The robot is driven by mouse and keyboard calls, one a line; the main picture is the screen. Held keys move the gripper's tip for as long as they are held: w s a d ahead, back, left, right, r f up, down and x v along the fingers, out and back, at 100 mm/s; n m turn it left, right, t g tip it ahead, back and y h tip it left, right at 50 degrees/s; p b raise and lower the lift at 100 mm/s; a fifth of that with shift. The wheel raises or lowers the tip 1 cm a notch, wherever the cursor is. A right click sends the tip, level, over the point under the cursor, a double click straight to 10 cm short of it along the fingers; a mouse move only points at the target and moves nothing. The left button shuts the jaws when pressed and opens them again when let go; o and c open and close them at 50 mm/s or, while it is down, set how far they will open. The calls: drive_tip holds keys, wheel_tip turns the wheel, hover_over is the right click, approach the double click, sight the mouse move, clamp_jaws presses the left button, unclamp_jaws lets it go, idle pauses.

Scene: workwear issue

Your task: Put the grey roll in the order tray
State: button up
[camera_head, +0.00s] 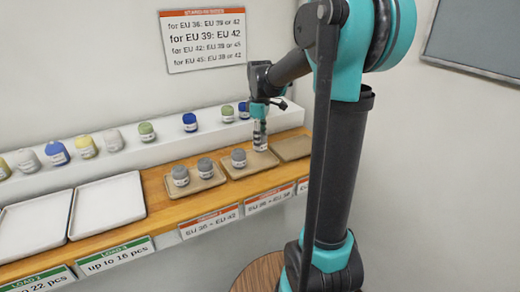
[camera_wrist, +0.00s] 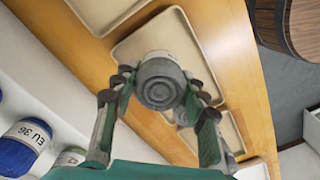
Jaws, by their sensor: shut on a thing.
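My gripper (camera_head: 260,124) is shut on a grey roll (camera_head: 260,143), held upright above the counter. In the wrist view the roll (camera_wrist: 160,82) sits between both fingers, its round grey end facing the camera. Below it in the head view is the middle tan order tray (camera_head: 265,168), labelled with EU 36 and what looks like EU 39. Another grey roll (camera_head: 238,158) stands at the left of that tray. I cannot tell whether the held roll touches the tray.
The left tan tray (camera_head: 213,184) holds two grey rolls (camera_head: 180,176). The right tan tray (camera_head: 293,148) is empty. White load trays (camera_head: 108,203) lie further left. Yellow, blue, green and white rolls line the raised shelf (camera_head: 165,150) behind. A round stool (camera_head: 262,272) stands in front.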

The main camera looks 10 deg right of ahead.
drive_tip(key=shift+f, duration=2.05)
drive_tip(key=shift+f, duration=0.1)
drive_tip(key=o, duration=1.1)
drive_tip(key=shift+o, duration=0.2)
wheel_tip(320, 180, up, 12)
drive_tip(key=shift+r, duration=0.1)
